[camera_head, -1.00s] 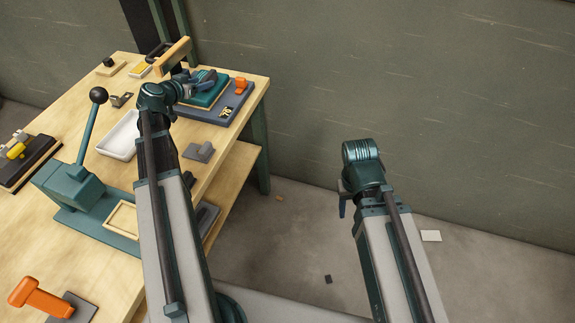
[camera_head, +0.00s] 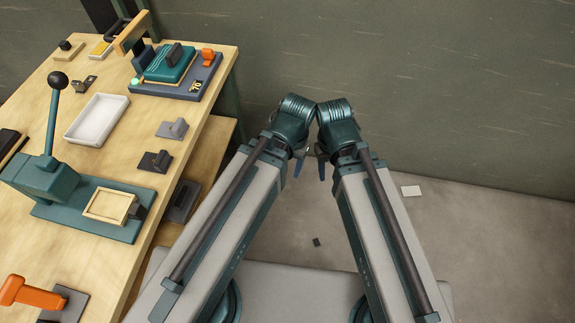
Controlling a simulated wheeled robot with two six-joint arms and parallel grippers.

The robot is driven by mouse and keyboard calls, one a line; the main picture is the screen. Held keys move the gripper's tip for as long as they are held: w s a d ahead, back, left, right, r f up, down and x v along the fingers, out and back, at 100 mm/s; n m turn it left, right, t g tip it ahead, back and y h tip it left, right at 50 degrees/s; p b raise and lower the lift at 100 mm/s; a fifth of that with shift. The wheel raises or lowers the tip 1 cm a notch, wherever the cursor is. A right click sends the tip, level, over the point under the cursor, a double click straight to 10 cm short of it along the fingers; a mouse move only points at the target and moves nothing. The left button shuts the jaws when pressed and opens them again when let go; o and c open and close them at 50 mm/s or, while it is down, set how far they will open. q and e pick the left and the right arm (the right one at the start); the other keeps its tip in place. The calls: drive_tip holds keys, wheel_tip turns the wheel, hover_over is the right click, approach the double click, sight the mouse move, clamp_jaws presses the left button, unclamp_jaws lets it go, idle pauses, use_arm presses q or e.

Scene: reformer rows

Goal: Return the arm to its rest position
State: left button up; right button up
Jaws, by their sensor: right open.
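My left arm comes in from the lower left, and its wrist is folded above the floor, right of the bench. Its left gripper (camera_head: 298,167) shows only as a small blue finger tip pointing down; its jaws are mostly hidden. My right arm stands beside it, its wrist close to the left wrist. The right gripper (camera_head: 321,171) hangs below the wrist, open, with one blue finger showing. No object shows in either gripper. Both are clear of the workbench (camera_head: 105,185).
On the bench are a teal lever press (camera_head: 45,185), a white tray (camera_head: 97,120), a teal block (camera_head: 168,64) on a dark blue fixture (camera_head: 190,89), grey brackets (camera_head: 172,129) and an orange-handled tool (camera_head: 30,293). A lower shelf (camera_head: 205,150) juts out. Open floor lies right.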

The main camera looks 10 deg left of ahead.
idle(0.3)
wheel_tip(320, 180, up, 5)
drive_tip(key=p, duration=0.5)
